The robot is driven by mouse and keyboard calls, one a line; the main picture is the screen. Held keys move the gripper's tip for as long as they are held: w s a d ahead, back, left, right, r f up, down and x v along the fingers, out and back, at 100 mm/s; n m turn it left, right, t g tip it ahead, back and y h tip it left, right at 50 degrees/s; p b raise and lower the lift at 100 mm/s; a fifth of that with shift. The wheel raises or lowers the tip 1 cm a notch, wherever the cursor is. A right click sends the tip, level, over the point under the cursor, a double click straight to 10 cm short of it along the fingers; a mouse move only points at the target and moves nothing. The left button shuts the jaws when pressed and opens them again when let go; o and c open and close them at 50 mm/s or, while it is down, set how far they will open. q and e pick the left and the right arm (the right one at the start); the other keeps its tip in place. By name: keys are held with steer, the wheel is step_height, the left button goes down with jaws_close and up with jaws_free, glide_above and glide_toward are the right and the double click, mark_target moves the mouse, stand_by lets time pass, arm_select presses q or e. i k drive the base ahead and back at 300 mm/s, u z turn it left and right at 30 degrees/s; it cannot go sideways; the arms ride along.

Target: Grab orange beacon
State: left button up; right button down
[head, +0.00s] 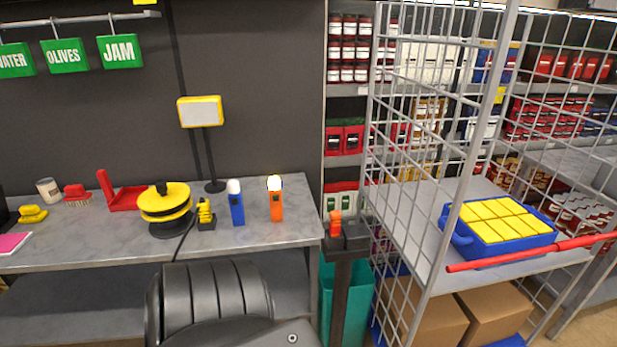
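The orange beacon (276,205) stands upright on the grey counter (300,234), near its right end. It has an orange body and a bright white-yellow lamp on top. A similar blue beacon (237,209) with a white lamp stands just to its left, with a gap between them. Neither of my grippers can be made out in the head view, and nothing is touching the orange beacon.
A yellow reel (165,198), a small yellow-black item (205,214) and a yellow-framed lamp (201,111) stand left of the beacons. Right of the counter are a dark post (342,290) with a red-orange item on top and a wire cage cart (425,215) holding a blue-yellow crate (461,243).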

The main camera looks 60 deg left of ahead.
mark_target(274, 183)
steer(key=u, duration=0.15)
steer(key=i, duration=0.75)
steer(key=u, duration=1.05)
steer(key=i, duration=0.6)
steer(key=u, duration=0.65)
